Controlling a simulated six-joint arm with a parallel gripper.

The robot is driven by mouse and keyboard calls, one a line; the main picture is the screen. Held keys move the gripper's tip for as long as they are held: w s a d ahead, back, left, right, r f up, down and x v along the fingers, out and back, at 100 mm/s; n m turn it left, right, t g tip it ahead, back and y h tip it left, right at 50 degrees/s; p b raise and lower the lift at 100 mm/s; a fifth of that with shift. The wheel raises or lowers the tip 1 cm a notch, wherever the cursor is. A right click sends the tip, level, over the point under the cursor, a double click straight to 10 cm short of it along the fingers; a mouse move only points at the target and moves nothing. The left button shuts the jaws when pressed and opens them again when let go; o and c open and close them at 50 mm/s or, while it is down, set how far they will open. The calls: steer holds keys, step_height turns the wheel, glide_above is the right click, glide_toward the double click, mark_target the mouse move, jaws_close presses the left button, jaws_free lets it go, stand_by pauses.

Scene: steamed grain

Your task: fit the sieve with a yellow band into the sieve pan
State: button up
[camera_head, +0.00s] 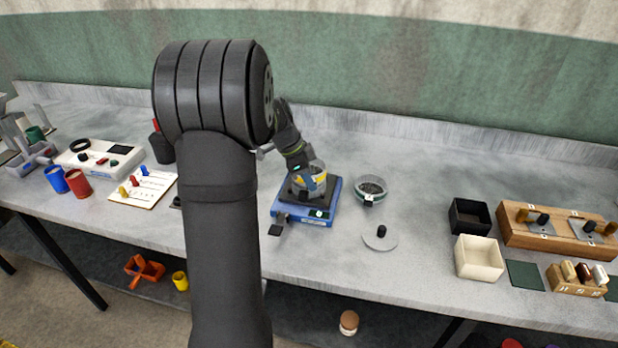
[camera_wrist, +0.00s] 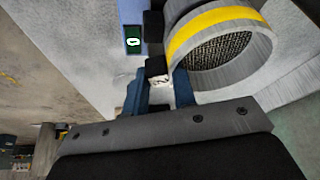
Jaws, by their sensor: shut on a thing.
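The sieve with a yellow band (camera_head: 298,182) is a short grey metal cylinder above the blue device. In the wrist view, the yellow-banded sieve (camera_wrist: 225,18) shows its dark mesh inside the ring. My gripper (camera_head: 313,180) is shut on a small tab at the sieve's side; the tab, with a dark mark, sits between the blue fingers (camera_wrist: 160,82). A dark round part, possibly the sieve pan, shows below the sieve on the device; the sieve and gripper hide much of it. I cannot tell whether the sieve touches it.
The blue device (camera_head: 290,213) has a small display. To its right stand a grey ring with dark contents (camera_head: 370,182) and a flat lid with a black knob (camera_head: 381,239). Black (camera_head: 470,217) and cream (camera_head: 479,257) boxes stand farther right. Bench is clear between lid and boxes.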

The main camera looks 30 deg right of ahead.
steer(key=shift+f, duration=0.6)
stand_by(0.3)
steer(key=o, duration=1.5)
steer(key=shift+r, duration=3.55)
steer(key=shift+f, duration=0.1)
steer(key=shift+f, duration=3.45)
